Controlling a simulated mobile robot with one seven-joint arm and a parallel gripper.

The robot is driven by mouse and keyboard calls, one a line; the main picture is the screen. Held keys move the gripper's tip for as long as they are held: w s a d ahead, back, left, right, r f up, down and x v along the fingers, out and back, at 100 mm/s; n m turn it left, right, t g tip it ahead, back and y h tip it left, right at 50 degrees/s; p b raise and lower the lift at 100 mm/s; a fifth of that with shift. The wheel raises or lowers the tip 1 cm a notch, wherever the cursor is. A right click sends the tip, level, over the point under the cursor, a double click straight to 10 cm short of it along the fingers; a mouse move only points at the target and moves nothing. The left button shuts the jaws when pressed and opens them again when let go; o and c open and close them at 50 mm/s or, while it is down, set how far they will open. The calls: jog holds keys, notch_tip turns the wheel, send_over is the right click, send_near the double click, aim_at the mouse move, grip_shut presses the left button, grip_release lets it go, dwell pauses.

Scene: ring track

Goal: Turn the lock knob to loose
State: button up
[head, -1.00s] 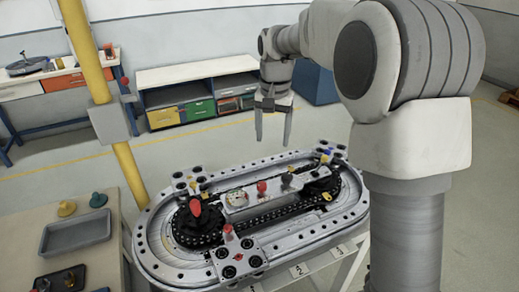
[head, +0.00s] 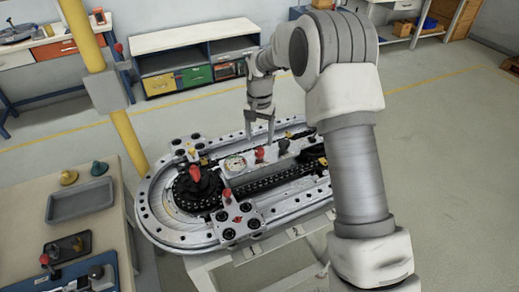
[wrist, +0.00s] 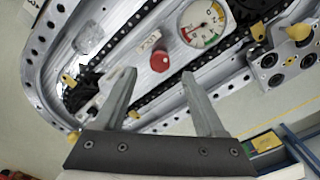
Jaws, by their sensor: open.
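The red lock knob (head: 260,154) stands on the light panel in the middle of the ring track, right of a round dial gauge (head: 235,163). In the wrist view the red knob (wrist: 160,62) sits beside a label that seems to read LOCK. The gauge (wrist: 201,25) is to its upper right there. My gripper (head: 260,137) is open above the panel, close over the red knob in the head view. In the wrist view the spread, empty fingers (wrist: 159,75) point toward the knob, which appears between and beyond their tips. I cannot tell the exact height gap.
A larger red handle (head: 194,174) stands on the left sprocket. A dark knob (head: 283,146) is right of the lock knob. A chain runs along the panel. A yellow post (head: 131,170) and a bench with a grey tray (head: 80,203) are at left.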

aim_at(260, 150)
notch_tip(260, 150, down, 6)
jog(key=shift+f, duration=0.2)
jog(key=shift+c, duration=0.2)
grip_shut()
